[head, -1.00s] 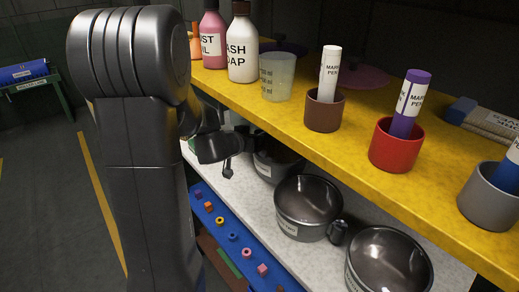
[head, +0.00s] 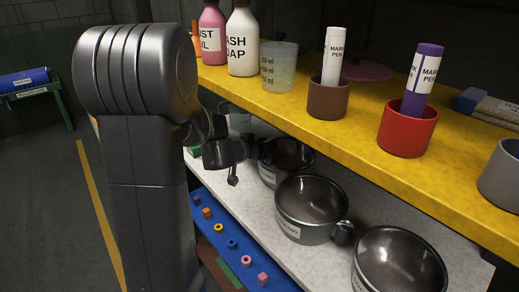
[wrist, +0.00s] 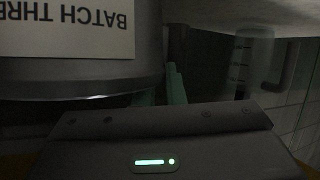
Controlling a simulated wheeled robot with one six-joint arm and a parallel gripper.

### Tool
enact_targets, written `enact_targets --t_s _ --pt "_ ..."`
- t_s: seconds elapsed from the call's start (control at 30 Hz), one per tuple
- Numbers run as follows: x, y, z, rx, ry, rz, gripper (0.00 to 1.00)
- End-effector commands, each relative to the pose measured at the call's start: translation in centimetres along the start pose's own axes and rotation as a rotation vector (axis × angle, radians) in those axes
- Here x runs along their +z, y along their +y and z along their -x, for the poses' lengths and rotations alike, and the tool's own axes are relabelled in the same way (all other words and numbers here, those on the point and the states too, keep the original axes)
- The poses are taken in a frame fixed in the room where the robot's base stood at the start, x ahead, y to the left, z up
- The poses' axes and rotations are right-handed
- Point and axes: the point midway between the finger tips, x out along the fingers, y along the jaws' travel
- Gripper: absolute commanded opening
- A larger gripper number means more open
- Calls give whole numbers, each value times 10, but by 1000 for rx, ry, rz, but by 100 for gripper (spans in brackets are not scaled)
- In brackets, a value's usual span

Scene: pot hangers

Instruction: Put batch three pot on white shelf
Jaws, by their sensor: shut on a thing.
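The batch three pot (wrist: 80,75) fills the upper left of the wrist view, with its white label upside down and cut off after "BATCH THRE". In the head view, the farthest metal pot (head: 286,158) sits by my gripper (head: 250,148) and appears to be the same pot. It is over the white shelf (head: 252,212), below the yellow shelf. My gripper is shut, apparently on this pot's handle, though the handle is mostly hidden. Greenish fingers (wrist: 174,88) show beside the pot in the wrist view. I cannot tell whether the pot's base touches the white shelf.
Two more metal pots stand nearer on the white shelf, a middle pot (head: 312,210) and a near pot (head: 398,262). The yellow shelf (head: 300,115) overhangs, carrying bottles and cups. A blue strip (head: 222,222) with small coloured pieces lies lower at the front.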

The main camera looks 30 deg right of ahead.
Motion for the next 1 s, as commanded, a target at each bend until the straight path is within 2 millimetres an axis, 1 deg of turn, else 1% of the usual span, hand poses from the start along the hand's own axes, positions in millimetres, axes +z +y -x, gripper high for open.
enact_targets --t_s 0.07,0.2,0.23,0.3,0.33,0.6,0.7,0.77,0.87,1.0 --pt "-2 0 0 0 3 1 0" --pt "2 0 -1 0 2 2 0" --pt "3 -1 -1 0 -1 0 14" --pt "2 0 -1 0 0 0 27" --pt "2 0 -1 0 0 0 31" --pt "2 0 -1 0 0 0 31" --pt "-1 0 3 -1 0 0 31" --pt "-1 -1 10 -2 0 0 31" --pt "-2 0 28 -1 1 0 31" --pt "-3 0 59 -2 2 0 31"
